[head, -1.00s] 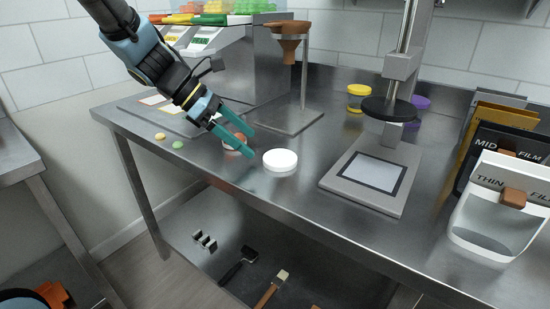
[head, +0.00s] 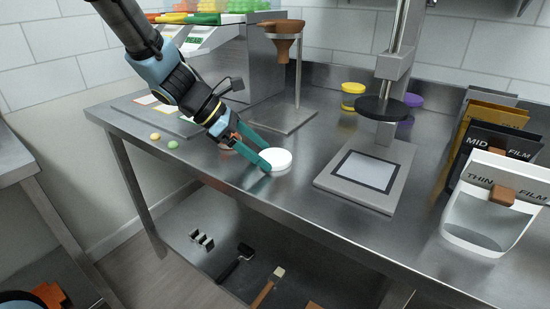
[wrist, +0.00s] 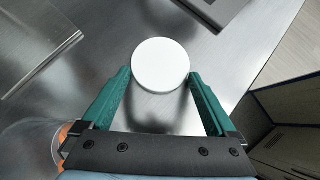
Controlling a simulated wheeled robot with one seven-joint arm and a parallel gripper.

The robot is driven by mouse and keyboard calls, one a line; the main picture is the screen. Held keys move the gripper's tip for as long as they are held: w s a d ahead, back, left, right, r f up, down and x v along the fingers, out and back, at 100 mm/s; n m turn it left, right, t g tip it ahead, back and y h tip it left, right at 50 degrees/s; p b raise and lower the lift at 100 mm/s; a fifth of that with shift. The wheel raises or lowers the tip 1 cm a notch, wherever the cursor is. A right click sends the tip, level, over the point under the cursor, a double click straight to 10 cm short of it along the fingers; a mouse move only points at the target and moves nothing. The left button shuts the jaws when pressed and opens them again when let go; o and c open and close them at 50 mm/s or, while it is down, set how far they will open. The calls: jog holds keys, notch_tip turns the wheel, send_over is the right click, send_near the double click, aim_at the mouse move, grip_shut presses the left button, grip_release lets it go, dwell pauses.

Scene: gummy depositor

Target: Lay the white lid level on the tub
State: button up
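The white lid (head: 276,161) is a round disc lying flat on the steel table; in the wrist view the lid (wrist: 160,62) sits ahead of and partly between the fingertips. My gripper (head: 264,154) has come down to the lid. Its teal fingers are apart, one on each side of the lid's near edge, with the fingertips (wrist: 159,76) very close to its rim; I cannot tell whether they touch. The tub is mostly hidden behind my gripper in the head view; a clear tub with orange contents (wrist: 63,142) shows at the wrist view's lower left.
A press stand with a grey base (head: 330,180) is right of the lid. A funnel stand (head: 284,118) is behind. Yellow (head: 352,90) and purple lidded tubs stand farther back. A white THIN FILM holder (head: 455,236) is at the right. The table's front edge is close to the lid.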

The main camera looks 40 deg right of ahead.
jog(key=c, duration=0.5)
notch_tip(320, 180, up, 10)
jog(key=shift+r, duration=0.1)
dwell(0.4)
